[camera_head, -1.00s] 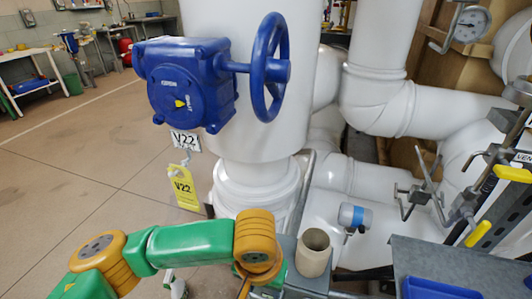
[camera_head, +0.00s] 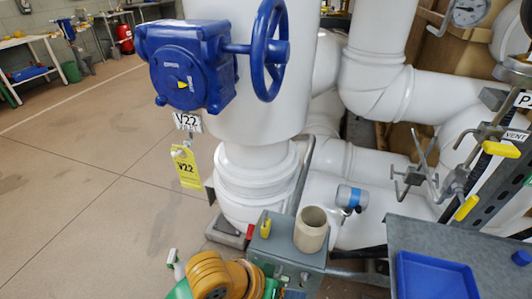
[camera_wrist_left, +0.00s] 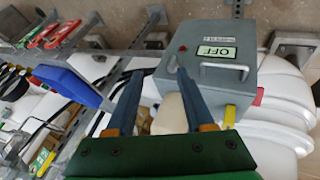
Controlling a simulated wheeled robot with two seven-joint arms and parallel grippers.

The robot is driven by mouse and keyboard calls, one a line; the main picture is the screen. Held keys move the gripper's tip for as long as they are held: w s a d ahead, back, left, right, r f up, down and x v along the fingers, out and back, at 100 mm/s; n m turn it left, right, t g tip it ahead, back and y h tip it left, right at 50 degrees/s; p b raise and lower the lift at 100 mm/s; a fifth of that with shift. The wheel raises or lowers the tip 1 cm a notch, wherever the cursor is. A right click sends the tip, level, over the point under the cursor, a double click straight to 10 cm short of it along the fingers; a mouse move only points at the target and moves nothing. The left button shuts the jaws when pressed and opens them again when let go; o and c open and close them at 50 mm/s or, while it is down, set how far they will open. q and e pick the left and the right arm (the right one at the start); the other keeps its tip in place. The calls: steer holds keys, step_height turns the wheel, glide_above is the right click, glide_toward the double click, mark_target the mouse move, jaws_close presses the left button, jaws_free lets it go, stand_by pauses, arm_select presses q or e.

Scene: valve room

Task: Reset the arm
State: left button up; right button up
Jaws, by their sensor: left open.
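My left arm (camera_head: 212,276), green and orange, comes in at the bottom of the head view. My left gripper (camera_wrist_left: 159,75) shows in the left wrist view as two blue fingers, apart and empty. A grey box with an OFF label (camera_wrist_left: 214,52) lies just beyond and right of the fingertips there. A pale beige object (camera_wrist_left: 170,116) shows between the fingers, partly hidden. My right gripper is in neither current view.
A beige cup (camera_head: 311,231) stands on a grey stand. A blue tray (camera_head: 437,276) sits on a grey shelf at right.

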arm_select(q)
steer(key=s+a+f+n+y, duration=0.1)
steer(key=s+a+f+y, duration=0.15)
steer(key=a, duration=0.45)
steer(key=s+a+f+n+t+y, duration=0.1)
steer(key=s+a+f+y, duration=0.1)
steer(key=a+f, duration=0.35)
steer(key=s+a+f+n+y, duration=0.1)
steer(key=s+a+y, duration=0.15)
steer(key=a, duration=0.55)
steer(key=s+f+g+p, duration=0.2)
steer(key=s+f+p, duration=0.2)
steer(key=f+p, duration=0.55)
arm_select(e)
step_height(320, 180, up, 7)
steer(key=b, duration=0.2)
steer(key=shift+o, duration=0.4)
step_height(320, 180, up, 4)
steer(key=p, duration=0.3)
steer(key=shift+s, duration=0.1)
steer(key=shift+o, duration=0.3)
steer(key=shift+f, duration=0.1)
arm_select(q)
steer(key=s+a+f+m, duration=0.1)
steer(key=s+a+f, duration=0.1)
steer(key=s+f, duration=0.5)
steer(key=s, duration=0.3)
steer(key=shift+s+a+g, duration=0.15)
steer(key=shift+s+g, duration=0.15)
steer(key=shift+s, duration=0.05)
